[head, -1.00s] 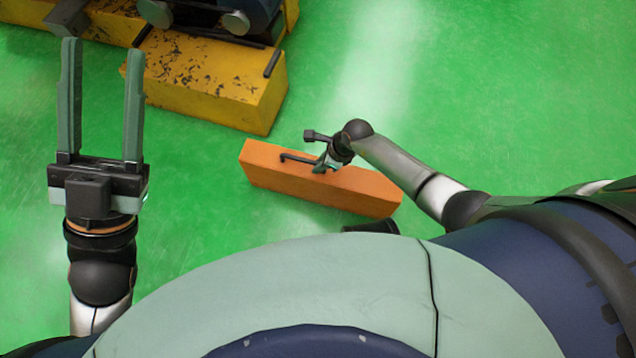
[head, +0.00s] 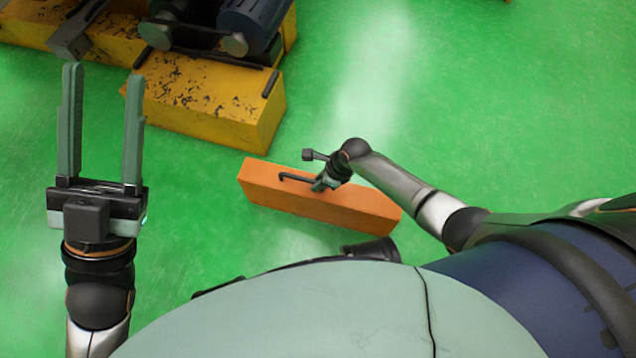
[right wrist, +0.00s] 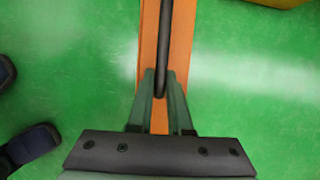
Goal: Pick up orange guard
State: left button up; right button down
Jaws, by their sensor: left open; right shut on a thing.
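The orange guard (head: 355,203) is a long box-shaped block with a dark bar handle (head: 296,178) on its top, near the middle of the head view. My right gripper (head: 318,186) is at the handle, its fingers shut on it. In the right wrist view the green fingers of my right gripper (right wrist: 162,85) close on the dark handle (right wrist: 167,45), with the orange guard (right wrist: 150,40) beneath. Whether the guard touches the floor is hard to tell. My left gripper (head: 100,120) is open and empty at the left, pointing up the picture.
A worn yellow block (head: 205,100) with dark bars and machine parts (head: 245,22) stands at the upper left, beyond the guard. The green floor (head: 500,110) is clear to the right.

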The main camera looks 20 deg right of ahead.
notch_tip(320, 180, up, 3)
jog(key=shift+w+f+p, duration=0.15)
jog(key=shift+f+p, duration=0.05)
jog(key=shift+p, duration=0.55)
jog(key=shift+w+r, duration=0.1)
jog(key=shift+r, duration=0.2)
jog(key=w+d+r+p, duration=0.3)
jog(key=w+d+r, duration=0.5)
jog(key=d, duration=0.3)
jog(key=shift+w+r, duration=0.2)
jog(key=shift+r, duration=0.5)
